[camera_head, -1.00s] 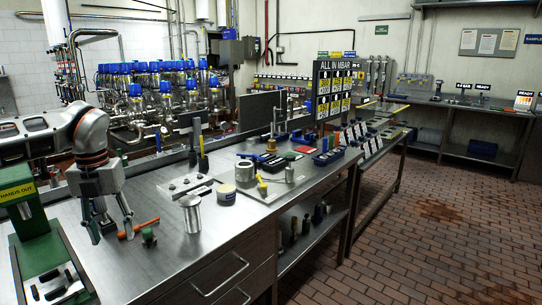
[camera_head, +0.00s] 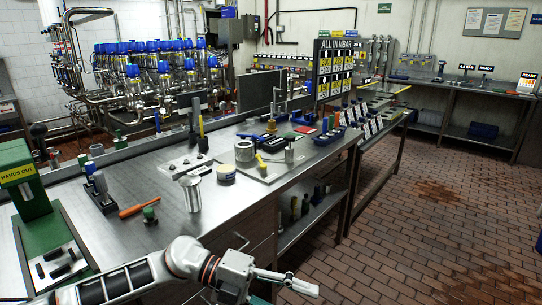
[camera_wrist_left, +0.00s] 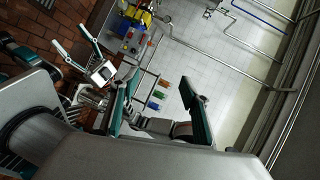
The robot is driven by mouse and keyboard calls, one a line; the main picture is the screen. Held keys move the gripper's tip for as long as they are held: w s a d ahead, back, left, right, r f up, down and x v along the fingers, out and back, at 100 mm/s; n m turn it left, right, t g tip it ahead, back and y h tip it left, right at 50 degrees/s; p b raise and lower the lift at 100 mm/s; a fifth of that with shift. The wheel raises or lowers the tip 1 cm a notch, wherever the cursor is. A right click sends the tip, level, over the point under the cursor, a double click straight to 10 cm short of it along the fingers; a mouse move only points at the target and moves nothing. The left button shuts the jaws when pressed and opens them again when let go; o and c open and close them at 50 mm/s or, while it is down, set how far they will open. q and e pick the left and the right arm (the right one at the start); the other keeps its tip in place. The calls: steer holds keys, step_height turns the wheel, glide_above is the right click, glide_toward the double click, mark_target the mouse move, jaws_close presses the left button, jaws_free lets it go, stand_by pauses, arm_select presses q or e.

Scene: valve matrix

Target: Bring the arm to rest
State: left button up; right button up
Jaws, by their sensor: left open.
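My left arm comes in from the bottom left in the head view, with its left gripper (camera_head: 288,293) low in front of the bench, over the brick floor. One pale finger points right; the other is partly cut off by the bottom edge. The left gripper also shows in the wrist view (camera_wrist_left: 160,82), its dark green-padded fingers wide apart with nothing between them. My right gripper (camera_wrist_left: 78,50) shows in the upper left of the wrist view, fingers spread and empty, above the brick floor. It is outside the head view.
The steel workbench (camera_head: 140,238) holds a steel cup (camera_head: 191,193), an orange-handled tool (camera_head: 142,207), a green press (camera_head: 32,195) and a plate with fittings. A drawer handle (camera_head: 240,242) is close behind my gripper. The brick floor (camera_head: 440,220) on the right is clear.

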arm_select(q)
steer(key=d+r+n+t+h, duration=0.3)
steer(key=n+t+h, duration=0.1)
steer(key=n+h, duration=0.15)
steer(key=w+a+f+n+t+y, duration=0.5)
steer(key=a+f+n+t+y, duration=0.55)
steer(key=n+t, duration=0.6)
steer(key=s+a+f+n+g+y, duration=0.3)
steer(key=s+a+f+n, duration=0.2)
steer(key=s+a+f, duration=0.2)
steer(key=s+a+f+n+g+y, duration=0.3)
steer(key=s+a+f, duration=0.5)
steer(key=f, duration=0.8)
steer(key=a+n+y, duration=0.1)
steer(key=a+n, duration=0.1)
steer(key=a, duration=0.1)
steer(key=shift+s+y, duration=0.25)
steer(key=shift+y, duration=0.05)
